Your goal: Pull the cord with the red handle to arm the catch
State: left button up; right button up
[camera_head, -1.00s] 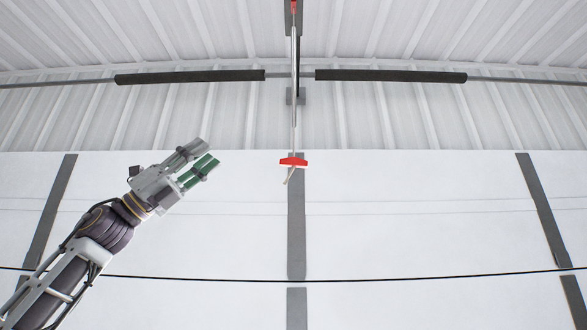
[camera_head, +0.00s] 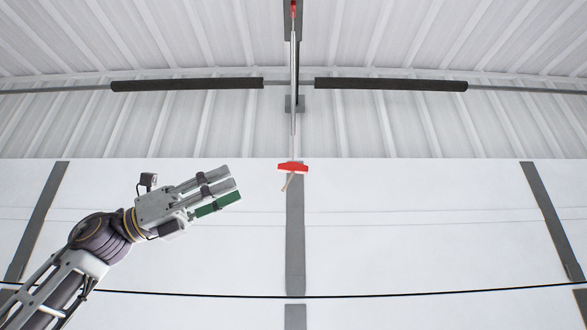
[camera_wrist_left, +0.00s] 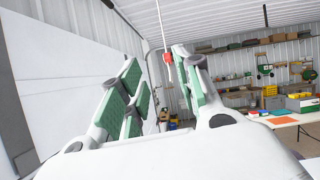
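The red handle (camera_head: 293,167) hangs at the lower end of a thin cord (camera_head: 294,130) in the middle of the head view, with a short light tail below it. My left gripper (camera_head: 225,193) is left of the handle and a little lower, apart from it, fingers pointing right. In the left wrist view the left gripper (camera_wrist_left: 160,85) has its green-padded fingers spread with a gap between them, empty. The red handle (camera_wrist_left: 167,58) and cord (camera_wrist_left: 161,25) show in that gap, beyond the fingertips. My right gripper is in neither view.
A dark padded rail (camera_head: 390,85) runs across the wall above the handle. A thin black cable (camera_head: 400,295) crosses low in the head view. In the wrist view a table (camera_wrist_left: 290,118) and loaded shelves (camera_wrist_left: 240,45) stand to the right. The space around the handle looks clear.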

aim_at(283, 171)
pick_arm(q)
jog(key=shift+s+d+f+m+g+y, duration=0.15)
jog(key=shift+f+m+g+y, duration=0.1)
jog(key=shift+f+m, duration=0.1)
jog(key=shift+s+d+f+m+g+y, duration=0.1)
jog(key=shift+d+f+m+g+y, duration=0.05)
jog(key=shift+f+m+y, duration=0.15)
jog(key=shift+d, duration=0.1)
jog(key=p+x, duration=0.4)
jog(key=x, duration=0.7)
jog(key=shift+d+r, duration=0.1)
jog(key=shift+r, duration=0.15)
jog(key=shift+p+x, duration=0.35)
jog(key=shift+x, duration=0.8)
jog(key=shift+f, duration=0.1)
grip_shut()
